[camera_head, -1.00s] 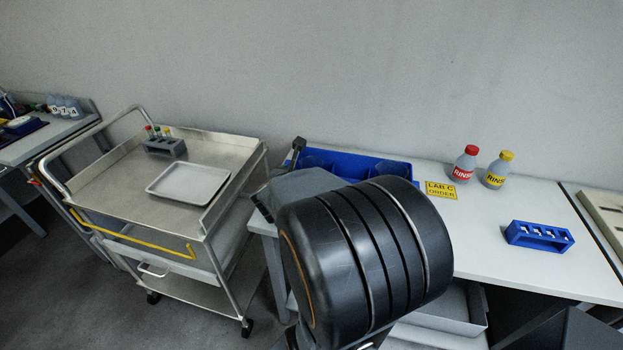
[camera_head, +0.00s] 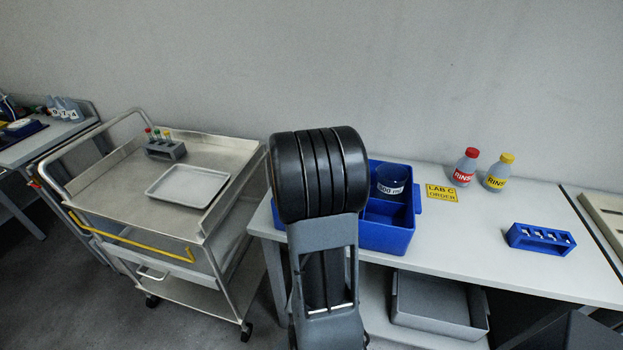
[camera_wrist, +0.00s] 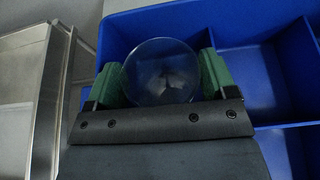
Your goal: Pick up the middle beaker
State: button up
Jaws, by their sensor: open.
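In the wrist view, my gripper (camera_wrist: 160,82) is open, with its green finger pads on either side of a clear round beaker (camera_wrist: 160,62). I look down onto the beaker; whether the pads touch it I cannot tell. It lies over the blue divided bin (camera_wrist: 262,62). In the head view, a beaker with a white label (camera_head: 391,187) stands in a right-hand compartment of the blue bin (camera_head: 388,238). My arm hides the left part of the bin, my gripper and any other beakers there.
Right of the bin are a yellow label card (camera_head: 441,193), a red-capped bottle (camera_head: 466,168), a yellow-capped bottle (camera_head: 497,174) and a blue rack (camera_head: 540,238). A metal cart with a white tray (camera_head: 188,185) stands left. Grey bin (camera_head: 436,303) is under the table.

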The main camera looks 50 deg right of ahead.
jog(key=shift+w+d+f, duration=0.15)
jog(key=shift+d, duration=0.2)
jog(key=shift+c, duration=0.4)
jog(key=c, duration=0.5)
